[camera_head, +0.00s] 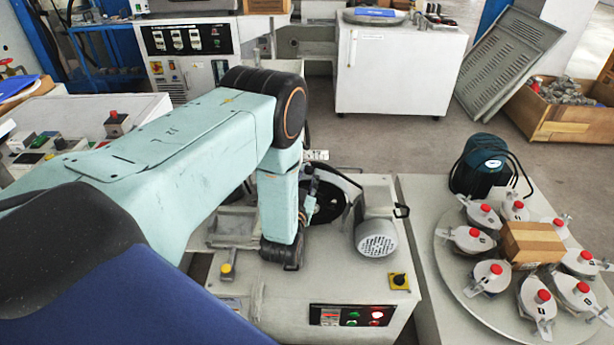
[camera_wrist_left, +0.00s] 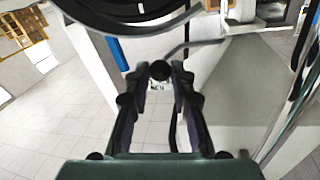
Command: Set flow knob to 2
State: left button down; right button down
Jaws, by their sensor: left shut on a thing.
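The arm of my left gripper (camera_head: 309,200) reaches over the grey machine and bends down at its middle, beside a dark wheel. In the left wrist view, the two fingers of the left gripper (camera_wrist_left: 160,82) come together on a small dark round knob (camera_wrist_left: 159,70), which I take to be the flow knob. A small white label with dark print shows just below the knob; I cannot read its setting. In the head view the knob is hidden or too small to make out. My right gripper is in neither view.
At right, a round plate (camera_head: 455,262) holds several red-topped pots around a cardboard box (camera_head: 531,242).

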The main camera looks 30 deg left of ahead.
pick_arm(q)
jog(key=shift+w+d+b, duration=0.15)
jog(key=shift+w+d, duration=0.15)
jog(key=shift+d, duration=0.25)
jog(key=shift+w+d+b, duration=0.15)
jog(key=shift+w+d, duration=0.15)
jog(key=shift+d, duration=0.2)
jog(key=c, duration=1.1)
grip_release()
jog(key=shift+c, duration=0.2)
jog(key=v, duration=1.2)
